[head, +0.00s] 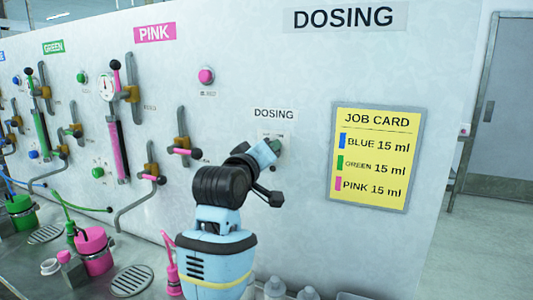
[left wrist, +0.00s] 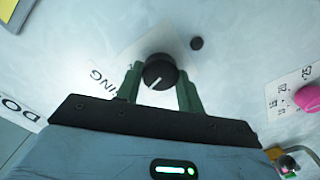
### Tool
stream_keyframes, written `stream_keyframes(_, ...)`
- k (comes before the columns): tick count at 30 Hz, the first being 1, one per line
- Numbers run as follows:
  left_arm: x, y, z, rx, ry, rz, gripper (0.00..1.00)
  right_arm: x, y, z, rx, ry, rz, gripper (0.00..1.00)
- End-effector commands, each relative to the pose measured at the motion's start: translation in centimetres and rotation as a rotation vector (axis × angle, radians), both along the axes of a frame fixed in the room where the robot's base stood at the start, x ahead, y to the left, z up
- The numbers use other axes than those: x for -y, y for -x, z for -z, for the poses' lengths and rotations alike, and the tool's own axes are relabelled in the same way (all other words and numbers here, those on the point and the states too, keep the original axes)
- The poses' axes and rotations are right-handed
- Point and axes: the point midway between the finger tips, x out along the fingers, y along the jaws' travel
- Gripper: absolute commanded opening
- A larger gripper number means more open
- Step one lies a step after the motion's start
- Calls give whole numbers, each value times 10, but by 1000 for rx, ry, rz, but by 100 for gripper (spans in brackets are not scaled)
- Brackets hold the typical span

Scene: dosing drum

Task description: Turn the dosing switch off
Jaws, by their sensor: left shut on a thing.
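The dosing switch is a round black knob (left wrist: 159,71) with a white pointer line, on the pale wall panel. In the left wrist view the pointer line slants toward the gripper body. My left gripper (left wrist: 161,88) has its two green fingers on either side of the knob and is shut on it. In the head view my left gripper (head: 276,146) is against the panel just under the small DOSING label (head: 274,114) and mostly hides the knob. The plate around the knob is partly covered, so its position marks cannot be read. My right gripper is not in view.
A yellow job card (head: 371,157) hangs right of the switch. Pink-handled levers (head: 184,151) and a pink button (head: 206,76) are to the left. A small dark round part (left wrist: 197,43) sits beside the knob. White bottles (head: 274,288) stand below.

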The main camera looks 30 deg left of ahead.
Motion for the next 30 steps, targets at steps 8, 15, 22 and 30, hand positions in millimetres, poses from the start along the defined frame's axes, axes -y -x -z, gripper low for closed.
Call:
stream_keyframes(8,0,0,0,12,174,-1,15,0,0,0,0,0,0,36)
stream_keyframes(15,-1,0,0,15,247,-2,15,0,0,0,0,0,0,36)
stream_keyframes(22,-1,0,0,17,266,-2,15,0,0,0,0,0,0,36)
stream_keyframes(30,-1,0,0,17,267,-2,15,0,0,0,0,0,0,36)
